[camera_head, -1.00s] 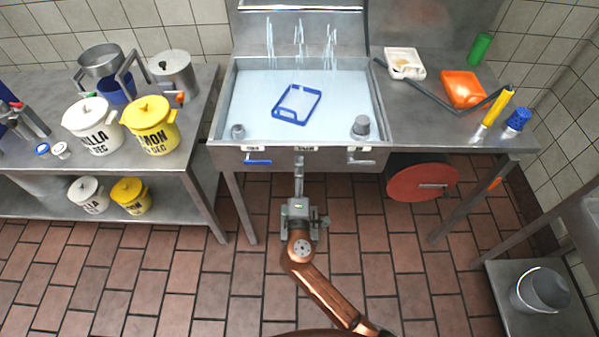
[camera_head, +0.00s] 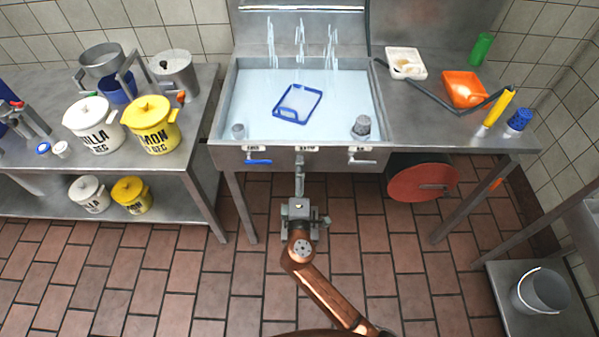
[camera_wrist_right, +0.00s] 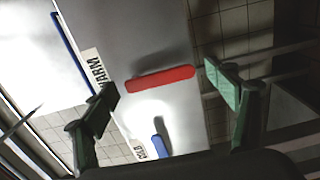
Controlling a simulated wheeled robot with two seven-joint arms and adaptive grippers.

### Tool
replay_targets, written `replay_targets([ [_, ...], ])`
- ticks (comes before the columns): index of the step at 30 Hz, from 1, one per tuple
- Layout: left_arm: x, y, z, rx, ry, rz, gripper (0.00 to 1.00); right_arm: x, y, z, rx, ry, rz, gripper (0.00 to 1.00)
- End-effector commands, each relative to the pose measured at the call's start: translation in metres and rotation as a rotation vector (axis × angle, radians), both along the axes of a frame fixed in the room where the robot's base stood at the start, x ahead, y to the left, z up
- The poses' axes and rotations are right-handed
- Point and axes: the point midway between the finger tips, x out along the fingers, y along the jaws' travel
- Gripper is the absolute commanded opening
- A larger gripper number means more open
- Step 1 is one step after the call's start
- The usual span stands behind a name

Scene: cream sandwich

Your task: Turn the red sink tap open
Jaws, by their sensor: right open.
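The red tap handle (camera_wrist_right: 160,79) is a rounded bar on the sink front beside a label reading WARM (camera_wrist_right: 94,68). In the right wrist view it lies between the two spread fingers of my right gripper (camera_wrist_right: 163,92), with visible gaps on both sides. In the head view my right gripper (camera_head: 300,172) points up at the middle of the sink front, and I cannot make out the red handle there. The gripper is open and empty. My left gripper is not in view.
A blue tap handle (camera_head: 257,161) sits left of my gripper and a grey handle (camera_head: 361,161) right of it. The sink (camera_head: 220,105) holds water and a blue-framed tray (camera_head: 298,103). A red drum (camera_head: 422,182) is under the counter. The floor in front is clear.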

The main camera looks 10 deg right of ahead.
Motion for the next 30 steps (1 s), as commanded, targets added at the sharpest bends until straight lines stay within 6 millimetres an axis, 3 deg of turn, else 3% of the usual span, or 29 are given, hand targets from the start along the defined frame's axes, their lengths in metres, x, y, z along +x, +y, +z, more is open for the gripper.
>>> replay_targets([
  [5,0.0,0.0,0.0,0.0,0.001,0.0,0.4,-0.016,0.004,-0.001,0.0,0.002,0.0,0.8],
  [18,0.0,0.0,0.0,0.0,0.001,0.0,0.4,-0.098,0.023,-0.001,0.002,0.003,0.0,0.8],
  [24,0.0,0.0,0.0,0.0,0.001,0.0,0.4,-0.115,0.027,-0.001,0.001,0.002,0.0,0.8],
  [30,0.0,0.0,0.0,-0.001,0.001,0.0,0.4,-0.117,0.028,0.0,0.001,0.001,0.0,0.8],
])
